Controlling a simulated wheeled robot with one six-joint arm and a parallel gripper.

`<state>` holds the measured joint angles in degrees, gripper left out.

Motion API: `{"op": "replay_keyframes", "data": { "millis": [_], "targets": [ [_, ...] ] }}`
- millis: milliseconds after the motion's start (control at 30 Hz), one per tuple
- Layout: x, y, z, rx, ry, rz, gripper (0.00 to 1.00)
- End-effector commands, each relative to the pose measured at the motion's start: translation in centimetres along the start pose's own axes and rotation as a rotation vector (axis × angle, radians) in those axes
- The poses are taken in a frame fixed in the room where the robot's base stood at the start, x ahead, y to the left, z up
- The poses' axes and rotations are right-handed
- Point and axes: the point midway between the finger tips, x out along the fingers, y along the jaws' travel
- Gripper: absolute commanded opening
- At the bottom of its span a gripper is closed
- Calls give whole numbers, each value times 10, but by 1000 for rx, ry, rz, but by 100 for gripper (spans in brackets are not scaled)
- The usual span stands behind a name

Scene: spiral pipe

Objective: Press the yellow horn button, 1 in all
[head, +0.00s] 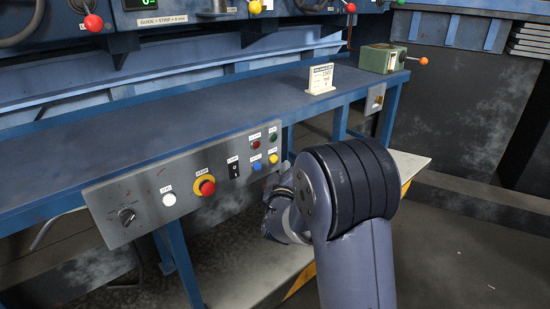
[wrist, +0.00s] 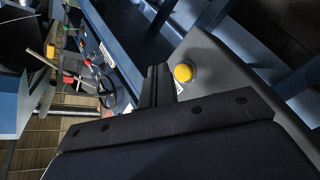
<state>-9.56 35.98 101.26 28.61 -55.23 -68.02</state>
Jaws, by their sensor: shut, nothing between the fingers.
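A yellow button (head: 273,158) sits at the lower right of the grey control panel (head: 150,185) on the bench front in the head view. Its label is too small to read. The wrist view shows a yellow domed button (wrist: 183,73) in a collar on a grey plate, just beyond my fingers. My gripper (wrist: 157,84) is shut and empty, with its fingers beside the button in that picture. Contact cannot be made out. In the head view my wrist is below and right of the panel's yellow button, and the fingertips are not clear.
Around it are a blue button (head: 257,166), a green one (head: 273,136), a red one (head: 255,142), a black switch (head: 234,170) and a red stop button (head: 206,186). A small box (head: 375,98) with a yellowish button hangs farther right. The bench top is mostly clear.

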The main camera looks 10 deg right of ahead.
Motion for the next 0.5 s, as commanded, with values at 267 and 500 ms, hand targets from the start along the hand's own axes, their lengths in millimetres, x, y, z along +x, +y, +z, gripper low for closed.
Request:
{"op": "replay_keyframes", "data": {
  "millis": [267,500],
  "targets": [
    [10,-8,-7,0,-1,0,0],
    [11,-8,-7,0,-1,0,0]
  ]
}}
